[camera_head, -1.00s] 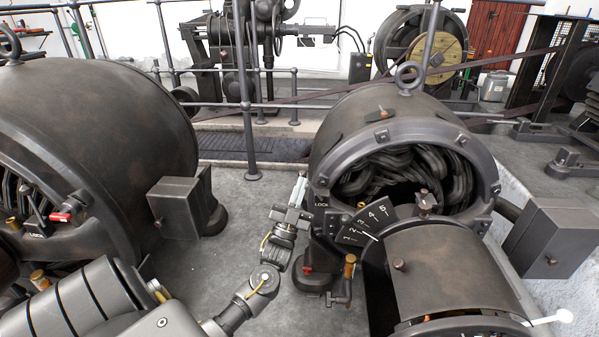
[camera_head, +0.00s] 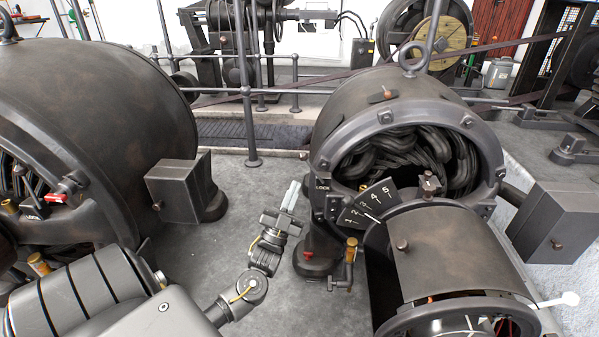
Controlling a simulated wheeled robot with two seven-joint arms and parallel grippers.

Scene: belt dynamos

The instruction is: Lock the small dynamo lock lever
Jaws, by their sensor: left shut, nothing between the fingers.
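The small dynamo (camera_head: 365,108) is the dark ribbed-open drum right of centre, with coils in its mouth and a numbered dial plate (camera_head: 370,206). A LOCK label (camera_head: 323,184) sits on its left rim. Below it are a red-tipped part (camera_head: 308,254) and a brass-topped rod (camera_head: 351,256); I cannot tell clearly which part is the lock lever. My left gripper (camera_head: 292,190) is shut and empty, pointing up, a little left of the LOCK label and apart from the dynamo. The right gripper is not in view.
A larger dynamo (camera_head: 90,130) fills the left side, with a red-handled lever (camera_head: 62,190) and a box (camera_head: 175,190) on its side. A railing post (camera_head: 247,90) stands behind my gripper. Grey floor (camera_head: 225,245) is clear between the dynamos.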

